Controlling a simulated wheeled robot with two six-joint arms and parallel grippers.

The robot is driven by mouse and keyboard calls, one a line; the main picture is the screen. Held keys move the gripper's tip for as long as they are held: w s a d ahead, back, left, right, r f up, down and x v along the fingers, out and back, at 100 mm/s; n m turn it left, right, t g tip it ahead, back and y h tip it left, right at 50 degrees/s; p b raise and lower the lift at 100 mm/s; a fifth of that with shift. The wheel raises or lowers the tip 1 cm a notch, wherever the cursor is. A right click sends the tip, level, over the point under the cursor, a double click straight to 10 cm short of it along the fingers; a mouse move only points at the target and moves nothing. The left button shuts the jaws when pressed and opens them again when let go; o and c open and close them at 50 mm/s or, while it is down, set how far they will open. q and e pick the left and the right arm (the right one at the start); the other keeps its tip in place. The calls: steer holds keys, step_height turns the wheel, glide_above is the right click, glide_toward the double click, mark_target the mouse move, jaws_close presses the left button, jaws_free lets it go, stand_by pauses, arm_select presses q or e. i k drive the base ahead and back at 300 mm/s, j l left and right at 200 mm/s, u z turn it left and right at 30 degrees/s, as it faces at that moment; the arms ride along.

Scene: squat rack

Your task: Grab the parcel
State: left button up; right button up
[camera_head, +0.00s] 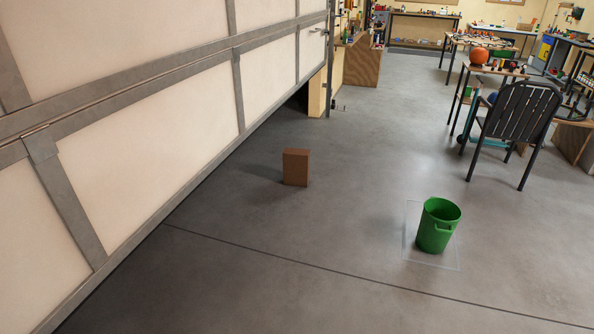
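The parcel (296,168) is a small brown box standing upright on the grey concrete floor, near the middle of the head view. Clear floor surrounds it and it casts a shadow to its left. Neither of my grippers shows in the head view, and nothing touches the parcel.
A large panelled door (130,120) with grey framing slants along the left. A green bin (438,226) stands right of the parcel on a faint outlined square. A black slatted chair (520,115) and cluttered workbenches (485,70) are farther back right. The floor between is open.

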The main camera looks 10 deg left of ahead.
mark_target(295, 161)
steer(key=z, duration=0.15)
steer(key=i+l+u, duration=0.2)
steer(key=i, duration=1.8)
steer(key=i+j+z, duration=0.1)
steer(key=i, duration=0.8)
steer(key=i+j, duration=0.1)
steer(key=i, duration=0.75)
steer(key=i+j+z, duration=0.1)
steer(key=i, duration=0.8)
steer(key=i+l+z, duration=0.1)
steer(key=i+z, duration=0.2)
steer(key=i, duration=0.55)
steer(key=i+j+z, duration=0.1)
steer(key=i+z, duration=0.15)
steer(key=i, duration=1.5)
steer(key=i+j+z, duration=0.1)
steer(key=i, duration=0.75)
steer(key=i+u, duration=0.2)
steer(key=u, duration=0.25)
steer(key=i+l+u, duration=0.15)
steer(key=u, duration=0.25)
steer(key=i+l+u, duration=0.15)
steer(key=u, duration=2.2)
steer(key=l, duration=0.1)
